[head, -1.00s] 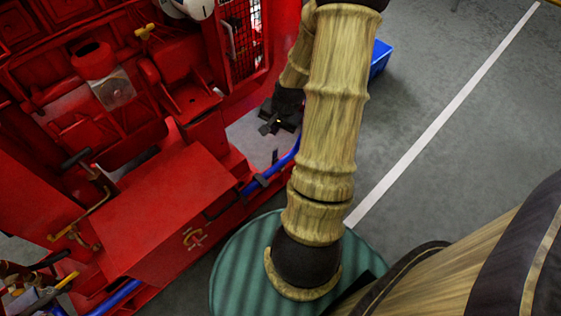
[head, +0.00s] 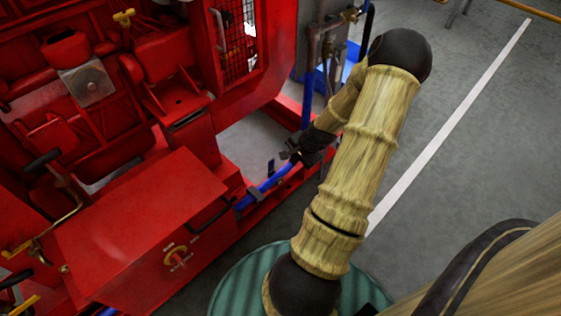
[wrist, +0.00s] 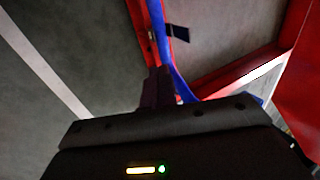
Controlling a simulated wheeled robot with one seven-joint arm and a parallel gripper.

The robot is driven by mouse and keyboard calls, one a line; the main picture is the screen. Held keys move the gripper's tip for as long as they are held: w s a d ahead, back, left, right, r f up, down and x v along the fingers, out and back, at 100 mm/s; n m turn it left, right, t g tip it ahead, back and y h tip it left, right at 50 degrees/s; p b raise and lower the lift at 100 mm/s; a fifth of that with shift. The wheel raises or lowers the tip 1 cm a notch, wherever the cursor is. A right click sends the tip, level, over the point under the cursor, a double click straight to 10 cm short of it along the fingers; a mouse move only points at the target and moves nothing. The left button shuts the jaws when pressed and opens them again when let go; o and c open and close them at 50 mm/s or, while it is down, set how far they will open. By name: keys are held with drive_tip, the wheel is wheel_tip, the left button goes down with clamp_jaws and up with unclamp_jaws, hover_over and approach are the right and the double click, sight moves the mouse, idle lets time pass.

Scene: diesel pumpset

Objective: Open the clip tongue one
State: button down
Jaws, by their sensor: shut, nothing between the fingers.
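A blue hose (head: 270,184) runs along the red base frame, and it also shows in the wrist view (wrist: 166,50). A small dark clip tab (head: 271,167) stands up beside the hose, and another dark clip (head: 256,194) sits across it further left. One dark tab (wrist: 179,33) sticks out sideways from the hose in the wrist view. I cannot tell which is clip tongue one. My gripper (head: 289,154) is shut and empty, close to the hose near the upright tab. In the wrist view its dark fingers (wrist: 158,86) overlap the hose, and contact is unclear.
A red box (head: 150,225) with a black handle stands left of the hose. A red mesh guard (head: 238,40) rises behind. An upright blue pipe (head: 306,95) and grey unit stand near my forearm. Open grey floor with a white line (head: 450,125) lies right.

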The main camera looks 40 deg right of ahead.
drive_tip(key=b, duration=0.7)
approach(271, 165)
wheel_tip(271, 165, down, 6)
drive_tip(key=s, duration=0.2)
drive_tip(key=shift+w+d+r+b, duration=0.1)
drive_tip(key=shift+w+r+b, duration=0.2)
drive_tip(key=shift+w, duration=0.3)
drive_tip(key=shift+w+r+b, duration=0.2)
drive_tip(key=shift+w+b, duration=0.2)
drive_tip(key=shift+w, duration=0.2)
drive_tip(key=shift+w+d+r+b, duration=0.1)
drive_tip(key=shift+w+r+b, duration=0.2)
drive_tip(key=shift+w, duration=0.25)
drive_tip(key=shift+w+d+p, duration=0.1)
drive_tip(key=shift+d+p, duration=0.05)
drive_tip(key=shift+p, duration=0.3)
